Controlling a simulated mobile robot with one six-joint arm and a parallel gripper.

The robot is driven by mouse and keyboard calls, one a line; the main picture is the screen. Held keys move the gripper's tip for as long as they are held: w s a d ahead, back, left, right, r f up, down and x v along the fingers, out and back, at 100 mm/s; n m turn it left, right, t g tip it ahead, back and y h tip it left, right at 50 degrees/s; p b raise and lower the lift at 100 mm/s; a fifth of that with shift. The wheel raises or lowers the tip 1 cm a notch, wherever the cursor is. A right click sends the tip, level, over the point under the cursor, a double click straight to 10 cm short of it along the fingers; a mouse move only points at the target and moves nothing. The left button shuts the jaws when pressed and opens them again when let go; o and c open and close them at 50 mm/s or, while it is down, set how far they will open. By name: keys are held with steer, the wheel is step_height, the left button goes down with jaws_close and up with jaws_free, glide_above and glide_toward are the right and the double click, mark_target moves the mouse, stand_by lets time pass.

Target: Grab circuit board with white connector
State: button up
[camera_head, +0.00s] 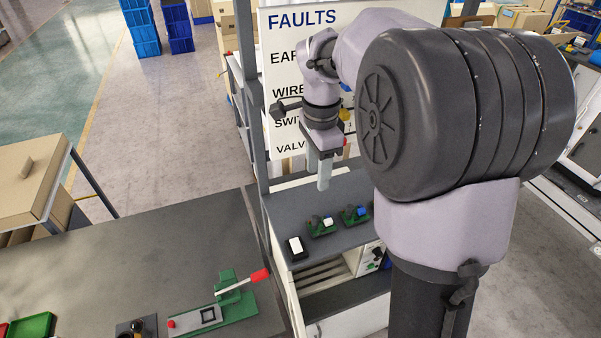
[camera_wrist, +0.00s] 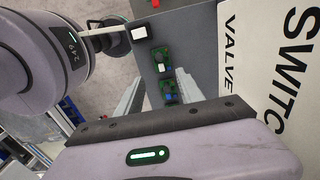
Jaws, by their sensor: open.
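A green circuit board with a white connector (camera_head: 321,226) lies on the dark shelf top; it also shows in the wrist view (camera_wrist: 161,58). Beside it, to its right in the head view, lies a similar green board with a blue connector (camera_head: 355,215), also visible in the wrist view (camera_wrist: 168,92). My gripper (camera_head: 323,184) points down above the shelf, apart from both boards. In the wrist view its two fingers (camera_wrist: 162,70) are spread and empty, with the boards seen between and beyond them.
A black block with a white top (camera_head: 295,247) sits left of the boards. A white FAULTS sign (camera_head: 282,75) stands behind my gripper. A grey workbench (camera_head: 130,250) at left carries a green fixture with a red-handled lever (camera_head: 230,300) and a green tray (camera_head: 32,326).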

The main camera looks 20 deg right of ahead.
glide_above(315, 218)
steer(key=s, duration=0.2)
step_height(315, 218, down, 6)
steer(key=f, duration=0.3)
steer(key=w+f, duration=0.1)
steer(key=f, duration=0.3)
steer(key=w+f, duration=0.1)
steer(key=f, duration=0.2)
steer(key=shift+w+f, duration=0.2)
steer(key=shift+f, duration=0.1)
steer(key=shift+s+r, duration=0.1)
steer(key=shift+s, duration=0.05)
steer(key=shift+c, duration=0.5)
steer(key=shift+b, duration=0.3)
jaws_close()
